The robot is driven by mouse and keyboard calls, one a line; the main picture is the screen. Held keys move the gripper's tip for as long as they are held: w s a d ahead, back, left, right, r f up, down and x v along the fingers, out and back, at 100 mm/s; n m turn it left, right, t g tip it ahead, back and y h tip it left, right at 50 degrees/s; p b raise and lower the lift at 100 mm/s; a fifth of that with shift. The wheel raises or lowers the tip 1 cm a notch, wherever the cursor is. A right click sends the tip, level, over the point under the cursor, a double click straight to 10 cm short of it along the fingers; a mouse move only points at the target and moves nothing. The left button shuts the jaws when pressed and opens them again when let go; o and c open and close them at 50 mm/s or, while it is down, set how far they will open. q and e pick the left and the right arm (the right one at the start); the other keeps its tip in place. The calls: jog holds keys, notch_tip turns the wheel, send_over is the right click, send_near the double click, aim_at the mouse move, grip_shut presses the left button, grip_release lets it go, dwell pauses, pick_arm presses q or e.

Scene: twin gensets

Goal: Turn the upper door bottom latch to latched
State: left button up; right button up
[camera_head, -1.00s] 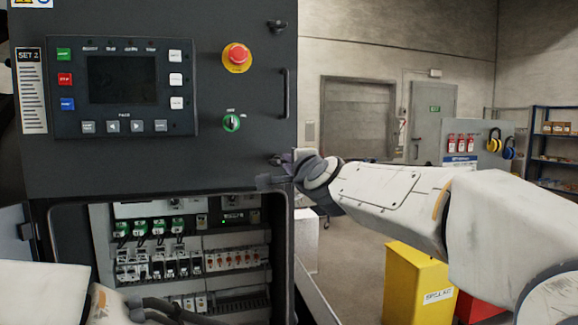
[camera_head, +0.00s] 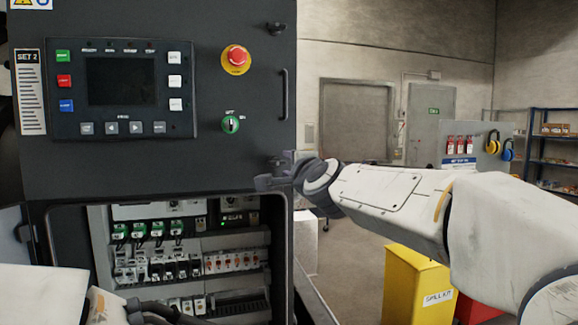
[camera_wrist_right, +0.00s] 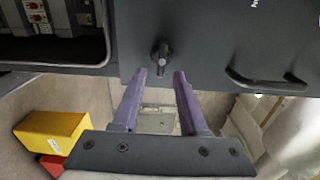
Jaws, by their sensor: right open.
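The upper door (camera_head: 120,172) is a dark grey panel with a screen and buttons, shut above the open lower compartment. Its bottom latch (camera_head: 277,161) is a small dark knob near the door's lower right corner, partly covered by my right gripper in the head view. In the right wrist view the latch (camera_wrist_right: 161,60) stands out as a short stub, just beyond and between the fingertips. My right gripper (camera_wrist_right: 160,75) is open and empty, with its purple fingers either side of the latch's line, apart from it. In the head view the right gripper (camera_head: 270,182) is edge-on. The left gripper's fingers are out of sight.
A door handle (camera_head: 285,95), a red emergency button (camera_head: 236,59) and a top latch (camera_head: 277,28) are on the same door. The lower compartment (camera_head: 190,262) holds breakers and wiring. A yellow bin (camera_head: 413,285) stands at right below my arm.

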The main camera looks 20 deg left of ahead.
jog(key=b+v, duration=0.1)
jog(key=v, duration=0.9)
jog(key=shift+b, duration=0.4)
jog(key=shift+s+d, duration=0.15)
